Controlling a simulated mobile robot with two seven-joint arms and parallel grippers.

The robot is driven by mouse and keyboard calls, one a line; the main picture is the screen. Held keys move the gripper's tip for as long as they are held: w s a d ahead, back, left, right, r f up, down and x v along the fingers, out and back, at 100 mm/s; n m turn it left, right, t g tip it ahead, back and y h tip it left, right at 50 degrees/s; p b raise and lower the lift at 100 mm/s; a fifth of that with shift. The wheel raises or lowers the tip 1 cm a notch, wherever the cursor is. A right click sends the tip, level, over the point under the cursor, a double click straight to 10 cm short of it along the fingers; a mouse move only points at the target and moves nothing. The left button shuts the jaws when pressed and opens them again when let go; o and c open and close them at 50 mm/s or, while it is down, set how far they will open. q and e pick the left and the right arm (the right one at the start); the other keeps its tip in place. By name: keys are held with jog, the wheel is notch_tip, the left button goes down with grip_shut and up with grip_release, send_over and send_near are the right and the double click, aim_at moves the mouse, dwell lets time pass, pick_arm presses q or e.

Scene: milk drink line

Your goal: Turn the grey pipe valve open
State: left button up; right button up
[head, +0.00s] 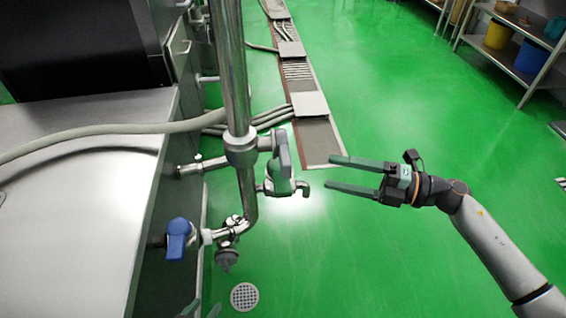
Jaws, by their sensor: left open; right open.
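A vertical steel pipe (235,70) carries a grey valve (282,158) on its right side, with a long grey handle that hangs roughly upright and a small hooked spout below it. My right gripper (329,172) is open and empty. Its two fingers point left at the valve, a short way to its right and apart from it in the picture. Only the fingertips of my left gripper (201,311) show at the bottom edge, open and below the pipe fittings.
A blue-handled valve (178,240) and a dark grey knob (227,257) sit lower on the pipework. A steel counter (80,190) with a pale hose (120,137) is at left. Green floor with a drain (244,296) lies below. Shelving (520,65) stands far right.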

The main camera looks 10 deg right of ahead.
aim_at(285, 163)
jog(key=x, duration=1.1)
jog(key=shift+a+r, duration=0.1)
grip_shut()
dwell(1.1)
